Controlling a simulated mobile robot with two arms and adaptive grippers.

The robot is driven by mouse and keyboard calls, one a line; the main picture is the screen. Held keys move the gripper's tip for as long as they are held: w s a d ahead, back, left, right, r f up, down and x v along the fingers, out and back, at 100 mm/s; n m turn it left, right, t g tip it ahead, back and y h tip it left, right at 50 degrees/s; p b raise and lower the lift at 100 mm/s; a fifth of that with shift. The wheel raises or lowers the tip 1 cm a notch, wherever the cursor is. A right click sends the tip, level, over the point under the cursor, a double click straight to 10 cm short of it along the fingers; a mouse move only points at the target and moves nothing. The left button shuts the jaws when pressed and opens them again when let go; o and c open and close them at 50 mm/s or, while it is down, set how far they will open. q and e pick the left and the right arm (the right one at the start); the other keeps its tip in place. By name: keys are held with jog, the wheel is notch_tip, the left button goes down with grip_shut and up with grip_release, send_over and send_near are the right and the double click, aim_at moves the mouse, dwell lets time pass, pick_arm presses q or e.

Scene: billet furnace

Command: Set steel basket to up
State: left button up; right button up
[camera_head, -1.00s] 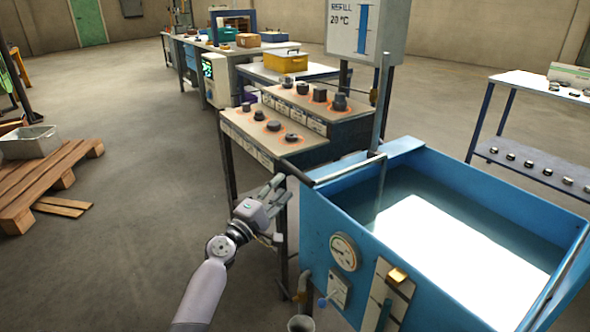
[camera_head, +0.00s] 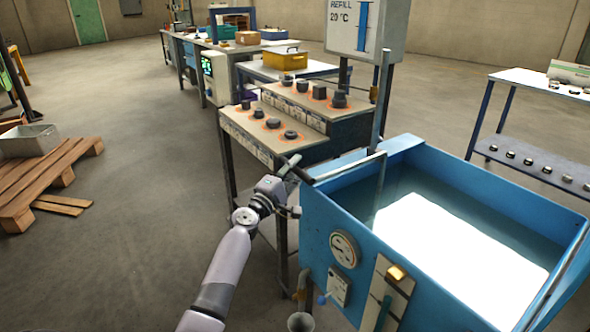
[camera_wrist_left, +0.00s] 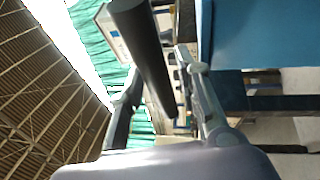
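A lever with a black grip (camera_head: 297,170) and a bent steel bar (camera_head: 350,168) sits at the left rim of the blue water tank (camera_head: 325,220). No basket can be made out under the bright, glaring water surface. My left gripper (camera_head: 290,186) is at the black grip, beside the tank's near left corner. In the left wrist view the black grip (camera_wrist_left: 146,55) runs between my two spread fingers (camera_wrist_left: 165,105); contact cannot be told. My left gripper is open. My right gripper is not in view.
A stepped table (camera_head: 235,122) with several dark metal parts stands just behind my left gripper. A gauge (camera_head: 344,250) and valve are on the tank's front. A shelf (camera_head: 535,150) stands at right, a wooden pallet (camera_head: 40,190) at left. The floor between is clear.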

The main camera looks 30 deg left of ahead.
pick_arm(q)
grip_shut()
dwell(0.6)
